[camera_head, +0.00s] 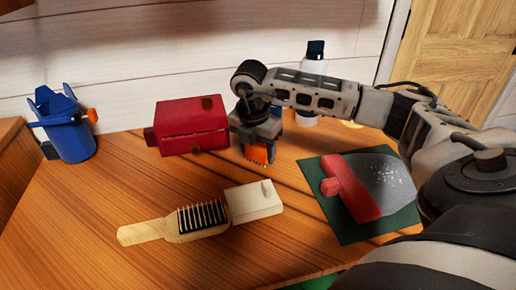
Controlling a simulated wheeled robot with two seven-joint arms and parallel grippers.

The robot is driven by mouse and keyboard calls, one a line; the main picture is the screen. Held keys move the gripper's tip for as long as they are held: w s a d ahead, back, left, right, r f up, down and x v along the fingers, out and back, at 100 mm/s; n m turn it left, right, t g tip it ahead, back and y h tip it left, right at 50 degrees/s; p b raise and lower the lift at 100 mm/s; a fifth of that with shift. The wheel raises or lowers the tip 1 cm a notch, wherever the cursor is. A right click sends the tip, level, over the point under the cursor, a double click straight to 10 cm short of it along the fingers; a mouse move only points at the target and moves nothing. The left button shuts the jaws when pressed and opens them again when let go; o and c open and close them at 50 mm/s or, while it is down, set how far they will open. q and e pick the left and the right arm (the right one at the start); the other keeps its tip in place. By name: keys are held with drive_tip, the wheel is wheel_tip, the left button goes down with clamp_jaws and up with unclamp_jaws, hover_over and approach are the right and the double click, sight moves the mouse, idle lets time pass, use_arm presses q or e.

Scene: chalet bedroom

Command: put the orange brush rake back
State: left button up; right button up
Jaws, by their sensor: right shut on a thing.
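My right gripper (258,141) reaches in from the right and points down above the wooden table. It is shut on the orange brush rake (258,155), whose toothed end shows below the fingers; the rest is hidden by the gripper. I cannot tell whether the rake touches the table. The red box (192,124) is just left of the gripper. A wooden brush (178,225) with dark bristles lies in front, beside a cream block (253,200). My left gripper is out of view.
A blue holder (72,138) with an orange-tipped item stands at the left. A green mat (352,232) at right holds a red-handled grey tool (352,188). A white bottle (313,68) stands behind my arm. Bare wood (110,200) is free at left.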

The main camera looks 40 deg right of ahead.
sight(254, 156)
drive_tip(key=o, duration=1)
drive_tip(key=shift+c, duration=0.2)
drive_tip(key=shift+r, duration=0.4)
wheel_tip(254, 156, up, 11)
drive_tip(key=a, duration=0.1)
drive_tip(key=shift+s+a+r+p, duration=0.15)
drive_tip(key=shift+s+a+p, duration=0.1)
drive_tip(key=shift+a+p, duration=0.15)
